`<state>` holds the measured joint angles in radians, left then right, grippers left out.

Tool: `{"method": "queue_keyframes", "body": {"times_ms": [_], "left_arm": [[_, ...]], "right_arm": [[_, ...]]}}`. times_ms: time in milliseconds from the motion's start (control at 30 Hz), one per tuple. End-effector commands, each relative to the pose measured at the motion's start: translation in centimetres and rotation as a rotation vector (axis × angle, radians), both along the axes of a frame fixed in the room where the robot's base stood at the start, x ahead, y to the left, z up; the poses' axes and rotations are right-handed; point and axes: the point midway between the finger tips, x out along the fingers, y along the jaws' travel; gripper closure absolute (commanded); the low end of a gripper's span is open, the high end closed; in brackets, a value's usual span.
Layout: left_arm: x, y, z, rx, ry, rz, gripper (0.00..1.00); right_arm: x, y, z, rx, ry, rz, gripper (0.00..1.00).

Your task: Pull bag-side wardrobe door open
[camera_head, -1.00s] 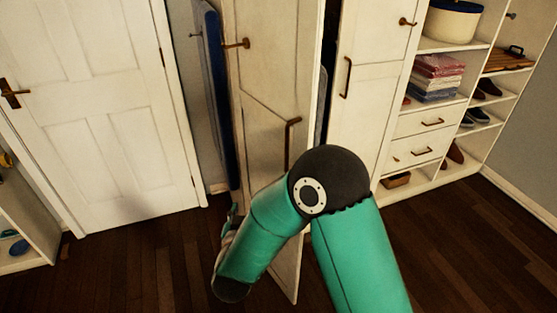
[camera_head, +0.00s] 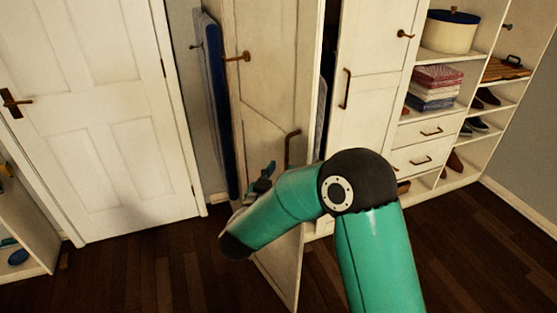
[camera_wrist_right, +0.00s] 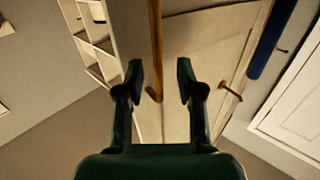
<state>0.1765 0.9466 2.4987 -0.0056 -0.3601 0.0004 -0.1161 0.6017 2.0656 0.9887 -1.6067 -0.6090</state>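The wardrobe door (camera_head: 262,95) with a dark bar handle (camera_head: 291,148) stands swung outward, with a dark gap between it and the neighbouring closed door. My right gripper (camera_head: 262,178) is in front of this door, below and left of the handle, partly hidden by my teal arm. In the right wrist view my right gripper (camera_wrist_right: 160,75) is open, its fingers apart. The brown handle (camera_wrist_right: 155,50) shows lengthwise between the fingertips; I cannot tell whether it touches them. The door panel (camera_wrist_right: 205,70) lies behind it. My left gripper is not in view.
A hook (camera_head: 238,57) sticks out from the door. A blue ironing board (camera_head: 217,110) stands left of it, beside a white room door (camera_head: 90,110). The closed wardrobe door (camera_head: 372,110) and shelves (camera_head: 470,100) are on the right. Dark floor (camera_head: 150,270) is clear at left front.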

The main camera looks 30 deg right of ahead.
Motion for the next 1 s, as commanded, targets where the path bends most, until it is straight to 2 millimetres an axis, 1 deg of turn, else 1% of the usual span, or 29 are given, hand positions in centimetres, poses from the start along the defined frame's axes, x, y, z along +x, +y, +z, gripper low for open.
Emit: {"method": "queue_keyframes", "body": {"times_ms": [33,100,300,433,667,700,767,900,1000], "left_arm": [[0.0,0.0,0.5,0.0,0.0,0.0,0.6],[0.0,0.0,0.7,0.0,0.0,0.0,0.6],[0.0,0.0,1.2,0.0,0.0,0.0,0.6],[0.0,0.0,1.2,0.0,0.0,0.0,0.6],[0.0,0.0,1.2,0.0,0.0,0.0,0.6],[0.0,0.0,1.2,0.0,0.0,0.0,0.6],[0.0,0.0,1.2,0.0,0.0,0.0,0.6],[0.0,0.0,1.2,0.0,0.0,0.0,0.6],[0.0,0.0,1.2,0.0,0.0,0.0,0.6]], "right_arm": [[0.6,-1.0,0.2,0.001,0.001,-0.004,0.63],[1.2,-1.9,0.2,0.0,0.0,-0.003,0.63],[2.5,-3.6,0.0,0.001,0.0,0.0,0.63],[2.8,-4.0,0.0,0.001,0.0,0.001,0.63],[2.9,-4.0,0.0,0.001,0.0,0.002,0.63],[2.9,-4.0,0.0,0.001,0.0,0.002,0.66],[2.9,-4.0,0.0,0.001,0.0,0.003,0.76],[2.9,-3.9,0.0,0.001,0.0,0.003,0.99],[2.9,-3.9,0.0,0.001,-0.001,0.004,1.0]]}}
